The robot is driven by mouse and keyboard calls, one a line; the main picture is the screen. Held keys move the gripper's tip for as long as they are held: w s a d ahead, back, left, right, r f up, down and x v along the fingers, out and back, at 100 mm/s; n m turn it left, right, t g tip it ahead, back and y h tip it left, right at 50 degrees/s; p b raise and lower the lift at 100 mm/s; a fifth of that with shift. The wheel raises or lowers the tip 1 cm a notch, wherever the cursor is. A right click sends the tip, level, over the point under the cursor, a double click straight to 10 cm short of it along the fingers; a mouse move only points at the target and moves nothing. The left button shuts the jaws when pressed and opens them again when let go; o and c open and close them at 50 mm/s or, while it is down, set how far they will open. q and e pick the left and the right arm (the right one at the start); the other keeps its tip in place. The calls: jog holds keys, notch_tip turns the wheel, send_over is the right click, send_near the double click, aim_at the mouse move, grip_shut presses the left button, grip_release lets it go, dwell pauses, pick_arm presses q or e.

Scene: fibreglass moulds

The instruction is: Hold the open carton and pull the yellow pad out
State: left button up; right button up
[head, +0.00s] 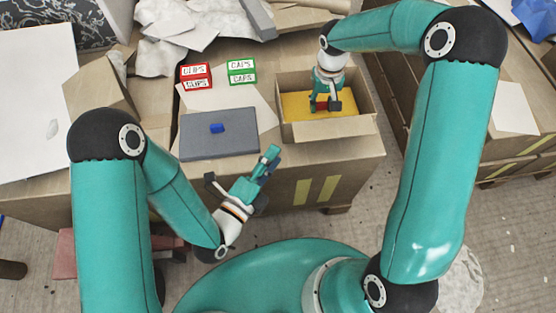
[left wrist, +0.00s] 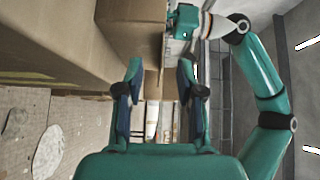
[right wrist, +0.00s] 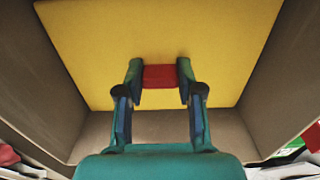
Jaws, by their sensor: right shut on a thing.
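The open carton (head: 357,124) stands on the bench at the right, its top open. The yellow pad (head: 296,107) lies inside it and nearly fills it. In the right wrist view, the yellow pad (right wrist: 150,35) fills the space between the carton walls (right wrist: 270,90). My right gripper (head: 326,103) reaches down into the carton and is shut on a red block-like grip (right wrist: 160,76) on the pad. I cannot tell how the grip is fixed to the pad. My left gripper (head: 267,163) is open and empty, in front of the bench and left of the carton; its spread fingers show in the left wrist view (left wrist: 163,80).
A grey board (head: 190,143) with a small blue block (head: 217,128) lies left of the carton. A red box (head: 196,76) and a green box (head: 242,72), both lettered, stand behind it. Crumpled white sheets lie at the back. The floor in front of the bench is open.

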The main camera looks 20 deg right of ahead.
aim_at(300, 134)
pick_arm(q)
jog(key=shift+m+g+h, duration=0.4)
jog(key=shift+s+d+x, duration=0.15)
jog(key=shift+s+x, duration=0.1)
jog(key=shift+x, duration=1.3)
jog(key=shift+s+d+x, duration=0.2)
jog(key=shift+s+x, duration=0.05)
jog(key=shift+x, duration=1.3)
jog(key=shift+s+d+x, duration=0.15)
jog(key=shift+s+x, duration=0.1)
jog(key=shift+x, duration=1.25)
jog(key=shift+r, duration=0.1)
jog(key=shift+c, duration=0.3)
grip_shut()
jog(key=shift+f, duration=0.2)
